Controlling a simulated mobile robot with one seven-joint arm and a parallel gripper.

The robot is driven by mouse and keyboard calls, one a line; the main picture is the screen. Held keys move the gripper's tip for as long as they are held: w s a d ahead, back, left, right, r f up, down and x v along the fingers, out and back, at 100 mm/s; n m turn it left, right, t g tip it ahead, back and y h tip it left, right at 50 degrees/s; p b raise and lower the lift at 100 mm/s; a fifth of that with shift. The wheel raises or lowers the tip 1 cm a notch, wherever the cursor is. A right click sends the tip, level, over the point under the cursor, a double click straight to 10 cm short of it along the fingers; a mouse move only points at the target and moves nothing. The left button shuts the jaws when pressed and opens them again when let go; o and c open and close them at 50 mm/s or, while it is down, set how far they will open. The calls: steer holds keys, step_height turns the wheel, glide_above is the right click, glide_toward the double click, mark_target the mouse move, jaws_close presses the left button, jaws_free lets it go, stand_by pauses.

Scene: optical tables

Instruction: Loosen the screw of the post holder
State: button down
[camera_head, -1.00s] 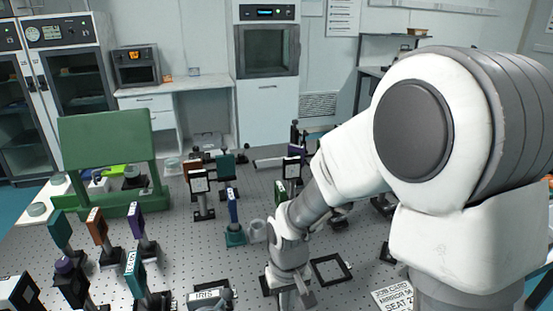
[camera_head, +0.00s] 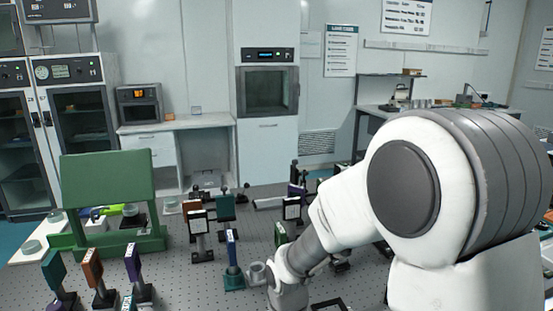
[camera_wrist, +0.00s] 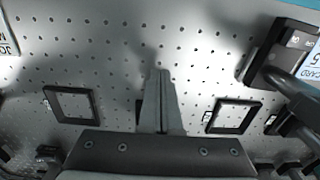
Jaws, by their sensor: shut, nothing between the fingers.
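Several post-mounted optics stand on the perforated table; which one is the task's post holder I cannot tell, and no screw is clear. A blue plate on a teal post and base (camera_head: 233,260) stands left of my arm, beside a small grey ring-like part (camera_head: 257,272). Brown (camera_head: 94,272) and purple (camera_head: 134,264) plates on black bases stand at the lower left. My gripper (camera_wrist: 160,72) is shut and empty in the wrist view, over bare tabletop. In the head view its fingers are below the picture edge.
Two flat black square frames (camera_wrist: 69,88) (camera_wrist: 233,100) lie either side of my fingers. A black mount (camera_wrist: 278,55) stands at the right of the wrist view. A green stand (camera_head: 105,185) is at the table's left. Bare perforated tabletop (camera_wrist: 110,50) lies around my fingertips.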

steer(key=shift+w, duration=0.1)
stand_by(0.3)
steer(key=shift+s+d, duration=0.1)
steer(key=shift+s, duration=0.2)
steer(key=shift+r, duration=0.15)
step_height(320, 180, up, 6)
steer(key=p, duration=0.4)
steer(key=shift+p, duration=0.4)
steer(key=s+d+r+m+t, duration=0.1)
steer(key=s+d+r+t, duration=0.1)
steer(key=r, duration=0.4)
steer(key=s+d+r+m+t, duration=0.1)
steer(key=s+d+r, duration=0.4)
steer(key=r, duration=0.2)
steer(key=s+d+r+m+t, duration=0.1)
steer(key=s+d+r+t, duration=0.1)
steer(key=s+d+r, duration=0.2)
step_height(320, 180, up, 3)
steer(key=shift+d+t, duration=0.3)
steer(key=shift+d, duration=0.05)
